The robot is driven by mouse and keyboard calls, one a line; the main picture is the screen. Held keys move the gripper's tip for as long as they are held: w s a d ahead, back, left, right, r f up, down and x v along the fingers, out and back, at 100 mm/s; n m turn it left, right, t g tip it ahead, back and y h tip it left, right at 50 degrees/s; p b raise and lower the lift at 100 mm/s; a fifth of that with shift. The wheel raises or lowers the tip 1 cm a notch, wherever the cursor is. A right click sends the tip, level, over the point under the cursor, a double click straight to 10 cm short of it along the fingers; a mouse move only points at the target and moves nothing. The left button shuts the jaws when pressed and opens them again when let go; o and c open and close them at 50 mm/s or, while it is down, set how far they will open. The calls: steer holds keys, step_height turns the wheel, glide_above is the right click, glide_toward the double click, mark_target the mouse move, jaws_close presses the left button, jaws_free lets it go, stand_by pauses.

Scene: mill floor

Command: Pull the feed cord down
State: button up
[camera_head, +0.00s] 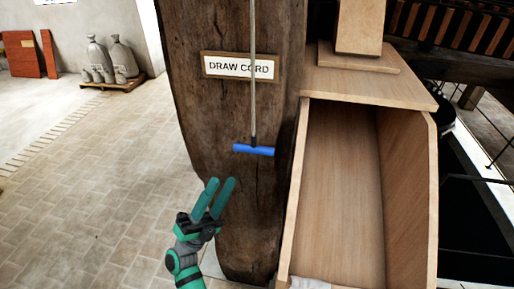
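The feed cord (253,90) hangs straight down in front of a thick wooden post. A blue crossbar handle (254,150) is at its lower end. A sign reading "DRAW CORD" (223,66) is fixed to the post behind the cord. My gripper (220,186) is green and dark, below and to the left of the blue handle, apart from it in the picture. Its two fingers point up and are spread with nothing seen between them.
The wooden post (205,120) stands behind the handle. An open wooden chute (343,190) is close on the right. Sacks (122,57) stand on a pallet at the back left. The brick floor (95,185) at left is clear.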

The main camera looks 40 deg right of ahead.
mark_target(257, 149)
steer(key=w+d+r+m+g+y, duration=0.3)
steer(key=w+r+m+g+y, duration=0.2)
steer(key=m+g+y, duration=0.5)
steer(key=shift+m+y, duration=0.5)
steer(key=shift+y, duration=0.2)
steer(key=x, duration=1)
steer(key=shift+d+f, duration=0.1)
steer(key=shift+d, duration=0.25)
steer(key=shift+a+t, duration=0.1)
steer(key=shift+t, duration=0.3)
jaws_close()
